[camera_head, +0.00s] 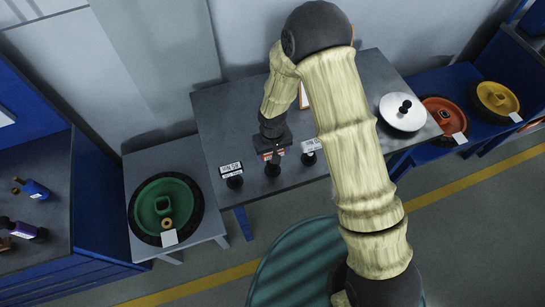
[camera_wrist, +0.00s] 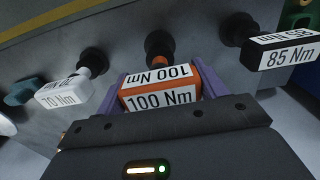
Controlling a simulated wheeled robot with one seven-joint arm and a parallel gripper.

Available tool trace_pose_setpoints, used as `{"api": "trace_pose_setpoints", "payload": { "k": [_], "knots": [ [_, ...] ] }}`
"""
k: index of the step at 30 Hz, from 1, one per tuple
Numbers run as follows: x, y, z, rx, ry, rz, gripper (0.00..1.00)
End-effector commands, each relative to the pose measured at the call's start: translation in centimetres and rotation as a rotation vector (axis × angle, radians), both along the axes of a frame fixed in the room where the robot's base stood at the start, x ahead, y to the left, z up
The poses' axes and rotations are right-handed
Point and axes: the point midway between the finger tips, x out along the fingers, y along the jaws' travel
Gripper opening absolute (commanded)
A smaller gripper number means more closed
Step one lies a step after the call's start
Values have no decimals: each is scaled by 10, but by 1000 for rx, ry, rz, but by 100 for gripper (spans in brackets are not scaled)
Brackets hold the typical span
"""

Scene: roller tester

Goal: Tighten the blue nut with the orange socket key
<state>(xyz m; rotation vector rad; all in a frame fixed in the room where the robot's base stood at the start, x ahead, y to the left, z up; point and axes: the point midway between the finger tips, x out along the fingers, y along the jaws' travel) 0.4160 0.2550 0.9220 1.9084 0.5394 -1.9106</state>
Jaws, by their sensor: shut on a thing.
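The orange socket key (camera_wrist: 158,91) is labelled 100 Nm in the wrist view. My gripper (camera_wrist: 160,84) is shut on its block, with a purple finger on each side. The key's narrow orange neck runs to a dark round holder (camera_wrist: 160,44) on the grey table; I cannot tell whether it is seated there or just clear. In the head view my gripper (camera_head: 272,152) is low over the front of the table, and the key is mostly hidden by it. I cannot make out a blue nut in either view.
A white 70 Nm key (camera_wrist: 72,88) and a black 85 Nm key (camera_wrist: 284,49) stand close on either side. The grey table (camera_head: 225,110) also holds a white disc (camera_head: 398,118). A green wheel (camera_head: 150,196) lies left; red (camera_head: 436,120) and yellow (camera_head: 490,94) wheels lie right.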

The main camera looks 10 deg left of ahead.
Motion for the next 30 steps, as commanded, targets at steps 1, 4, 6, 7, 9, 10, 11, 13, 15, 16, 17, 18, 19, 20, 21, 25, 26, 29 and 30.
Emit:
{"api": "trace_pose_setpoints", "payload": {
  "k": [1,4,6,7,9,10,11,13,15,16,17,18,19,20,21,25,26,29,30],
  "knots": [
    [2,1,8,4,-5,-2,39],
    [2,1,25,4,-5,-3,39],
    [2,0,37,3,-5,-2,39],
    [1,1,42,5,-5,-2,39],
    [1,1,52,4,-5,-3,39],
    [1,0,56,3,-4,-3,39],
    [1,0,59,3,-3,-3,39],
    [1,0,64,2,-3,-1,39],
    [0,0,67,1,-2,-1,39],
    [0,0,68,1,-1,-1,39],
    [0,0,69,1,-1,-1,39],
    [0,0,69,0,0,-1,39],
    [0,0,69,0,0,-1,39],
    [0,0,69,0,0,-1,39],
    [0,0,69,0,0,-1,39],
    [0,0,69,1,-1,-1,39],
    [0,0,69,1,-1,-1,39],
    [0,0,69,1,-1,-1,39],
    [0,0,69,1,-1,-1,39]
  ]
}}
